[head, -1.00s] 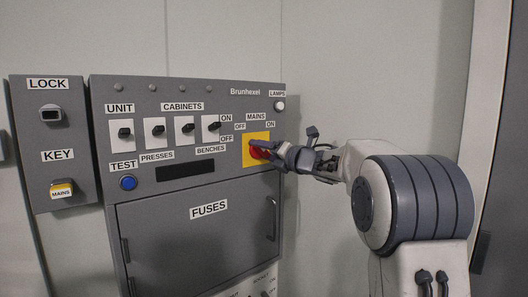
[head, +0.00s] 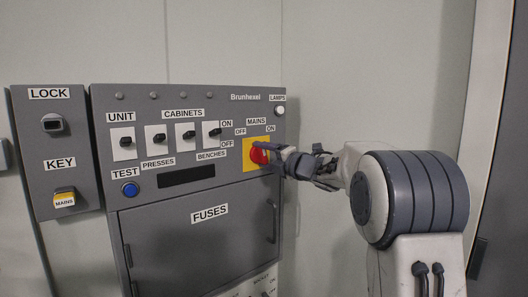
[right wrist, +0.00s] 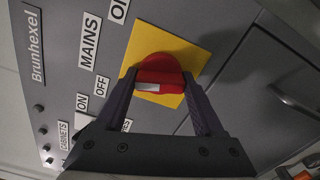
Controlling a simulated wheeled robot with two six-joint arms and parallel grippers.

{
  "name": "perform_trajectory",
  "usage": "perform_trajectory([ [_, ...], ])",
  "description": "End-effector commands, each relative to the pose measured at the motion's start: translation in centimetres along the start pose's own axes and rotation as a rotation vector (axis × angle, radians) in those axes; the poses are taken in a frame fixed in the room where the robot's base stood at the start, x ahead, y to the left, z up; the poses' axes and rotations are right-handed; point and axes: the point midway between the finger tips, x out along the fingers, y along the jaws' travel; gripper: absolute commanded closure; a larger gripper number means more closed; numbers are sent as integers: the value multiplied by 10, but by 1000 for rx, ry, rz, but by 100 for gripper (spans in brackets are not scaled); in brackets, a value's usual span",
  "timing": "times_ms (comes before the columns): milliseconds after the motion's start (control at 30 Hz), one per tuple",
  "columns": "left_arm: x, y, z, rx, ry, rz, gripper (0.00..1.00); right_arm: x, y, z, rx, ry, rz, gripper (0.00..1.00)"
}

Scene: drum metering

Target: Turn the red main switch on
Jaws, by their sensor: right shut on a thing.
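The red main switch (head: 258,155) is a round red knob with a raised grip on a yellow plate (head: 250,140), under the MAINS label with OFF and ON beside it. It also shows in the right wrist view (right wrist: 160,75), with a white mark on its grip. My right gripper (head: 272,158) is shut on the knob's grip. In the right wrist view its fingers stand at either side of the grip. The fingers hide part of the knob in the head view, and I cannot tell exactly which label the mark points to. My left gripper is not in view.
The grey cabinet has several black switches (head: 186,134), a blue TEST button (head: 130,188) and a white lamp (head: 280,110). A FUSES door (head: 205,235) with a handle lies below. A LOCK and KEY box (head: 55,150) is at the left. The wall right of the cabinet is bare.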

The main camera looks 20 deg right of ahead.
Motion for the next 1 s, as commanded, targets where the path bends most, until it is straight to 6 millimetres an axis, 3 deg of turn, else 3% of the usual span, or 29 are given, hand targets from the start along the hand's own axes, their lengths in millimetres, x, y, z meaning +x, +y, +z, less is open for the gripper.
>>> perform_trajectory([
  [1000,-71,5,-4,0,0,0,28,0,1,1,926,-3,-3,86],
])
